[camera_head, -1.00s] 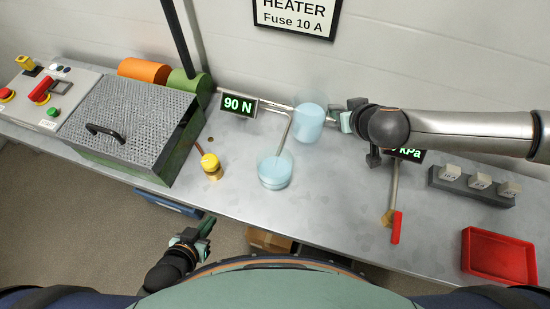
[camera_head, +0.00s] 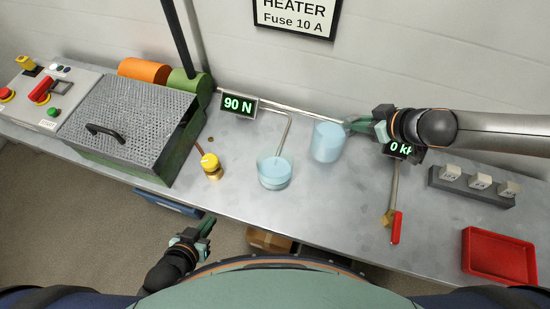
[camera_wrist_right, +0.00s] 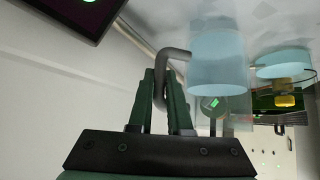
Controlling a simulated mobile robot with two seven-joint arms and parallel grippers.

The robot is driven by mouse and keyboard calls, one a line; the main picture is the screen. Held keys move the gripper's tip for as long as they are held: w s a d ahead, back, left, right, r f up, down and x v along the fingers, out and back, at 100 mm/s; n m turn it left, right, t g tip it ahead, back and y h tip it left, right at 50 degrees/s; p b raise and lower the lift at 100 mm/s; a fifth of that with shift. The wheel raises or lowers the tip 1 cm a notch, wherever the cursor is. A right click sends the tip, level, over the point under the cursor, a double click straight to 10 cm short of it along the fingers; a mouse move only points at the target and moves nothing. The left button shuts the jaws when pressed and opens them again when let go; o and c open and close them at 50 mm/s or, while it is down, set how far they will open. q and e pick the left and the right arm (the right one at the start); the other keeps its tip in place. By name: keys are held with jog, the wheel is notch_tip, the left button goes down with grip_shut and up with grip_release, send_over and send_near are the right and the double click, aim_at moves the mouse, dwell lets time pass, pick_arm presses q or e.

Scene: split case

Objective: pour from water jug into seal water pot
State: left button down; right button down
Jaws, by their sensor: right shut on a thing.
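The water jug (camera_head: 327,142) is a translucent pale-blue cylinder, roughly upright, to the right of the pot in the head view. My right gripper (camera_head: 362,127) is shut on its handle. In the right wrist view, the fingers (camera_wrist_right: 165,95) close around the dark handle, beside the jug body (camera_wrist_right: 218,62). The seal water pot (camera_head: 274,173) is a low, clear round vessel with pale blue in it, standing on the bench; it also shows in the right wrist view (camera_wrist_right: 285,62). The jug is apart from the pot. My left gripper (camera_head: 202,230) is empty, below the bench front.
A 90 N display (camera_head: 238,105) and a thin pipe stand behind the pot. A yellow-topped brass part (camera_head: 211,167) is left of it. A red-handled lever (camera_head: 396,226) and red tray (camera_head: 498,256) lie right. Bench front between pot and lever is clear.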

aim_at(348, 119)
jog(key=shift+a+r, duration=0.1)
jog(key=shift+r, duration=0.05)
jog(key=shift+s+a+r+n+t+h, duration=0.2)
jog(key=shift+a+r+h, duration=0.15)
jog(key=shift+r, duration=0.15)
jog(key=shift+s+a+r+n+t+h, duration=0.1)
jog(key=shift+a+r+n+h, duration=0.1)
jog(key=shift+r+h, duration=0.2)
jog(key=shift+s+a+r+n+t+h, duration=0.25)
jog(key=shift+a+r+n+t+h, duration=0.15)
jog(key=shift+a+r+h, duration=0.35)
jog(key=shift+s+a+r+n+t+h, duration=0.4)
jog(key=shift+a+r+h, duration=0.1)
jog(key=shift+a, duration=0.2)
jog(key=shift+s+a+r+n+t+h, duration=0.3)
jog(key=shift+s+a+r+h, duration=0.15)
jog(key=shift+a, duration=0.25)
jog(key=shift+a+r, duration=0.1)
jog(key=shift+r, duration=0.3)
jog(key=shift+s+a+r+n+t+h, duration=0.1)
jog(key=shift+a+r+n+t+h, duration=0.2)
jog(key=shift+r, duration=0.25)
jog(key=shift+s+a+r+n+t+h, duration=0.1)
jog(key=shift+r+t+h, duration=0.1)
jog(key=shift+r+h, duration=0.25)
jog(key=shift+s+a+r+n+t+h, duration=0.2)
jog(key=shift+a+n+t+h, duration=0.1)
jog(key=shift+a+h, duration=0.1)
dwell(0.8)
